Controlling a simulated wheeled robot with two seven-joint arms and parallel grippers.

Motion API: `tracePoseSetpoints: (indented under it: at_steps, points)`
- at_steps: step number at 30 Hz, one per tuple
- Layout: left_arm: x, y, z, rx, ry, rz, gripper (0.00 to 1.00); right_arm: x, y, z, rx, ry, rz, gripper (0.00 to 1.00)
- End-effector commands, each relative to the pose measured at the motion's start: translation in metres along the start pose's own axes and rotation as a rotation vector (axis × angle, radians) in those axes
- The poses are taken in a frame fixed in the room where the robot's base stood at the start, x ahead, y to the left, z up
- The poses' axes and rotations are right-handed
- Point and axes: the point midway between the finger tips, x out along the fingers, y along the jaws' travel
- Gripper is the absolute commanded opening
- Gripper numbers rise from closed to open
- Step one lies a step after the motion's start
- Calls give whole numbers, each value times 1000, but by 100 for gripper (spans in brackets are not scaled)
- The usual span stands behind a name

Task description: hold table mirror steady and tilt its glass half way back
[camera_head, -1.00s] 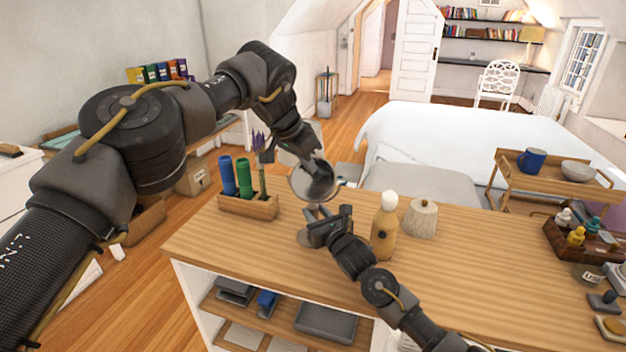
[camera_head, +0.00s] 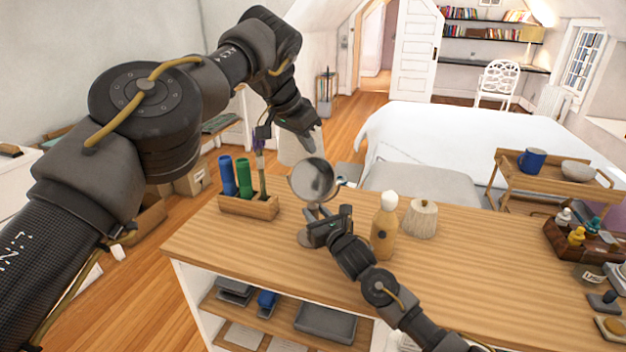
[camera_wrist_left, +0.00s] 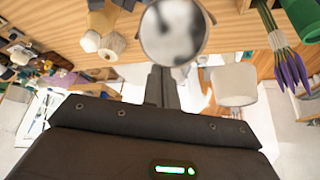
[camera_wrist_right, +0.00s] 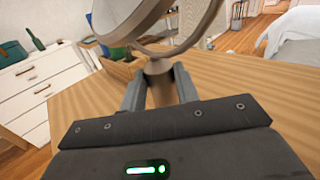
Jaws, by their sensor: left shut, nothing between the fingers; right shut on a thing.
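The table mirror (camera_head: 312,179) stands near the back edge of the wooden counter, its round glass facing up toward the head camera, tilted back. In the right wrist view its round glass part (camera_wrist_right: 121,14) leans at an angle to the ring-shaped holder (camera_wrist_right: 187,40). My right gripper (camera_head: 326,226) is shut on the mirror's stem, just below the ring; the stem (camera_wrist_right: 158,67) shows between its fingers. My left gripper (camera_head: 314,128) is shut and empty, above and behind the mirror, apart from it. The left wrist view shows the glass (camera_wrist_left: 172,30) beyond the fingertips.
A wooden holder (camera_head: 248,207) with blue and green tubes stands left of the mirror.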

Motion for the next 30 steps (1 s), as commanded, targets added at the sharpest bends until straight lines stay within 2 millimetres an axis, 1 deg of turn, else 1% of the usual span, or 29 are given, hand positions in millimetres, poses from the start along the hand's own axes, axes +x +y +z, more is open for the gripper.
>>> tracePoseSetpoints:
  at_steps: [9,15,30]
  points:
    - [-24,-1,-13,2,1,-3,0,0,0,-1,-1,2,0,0]
    - [-35,0,-19,1,-1,-1,0,0,0,-1,-1,2,0,0]
    - [-37,0,-20,0,-2,1,0,0,0,-1,-1,2,-1,0]
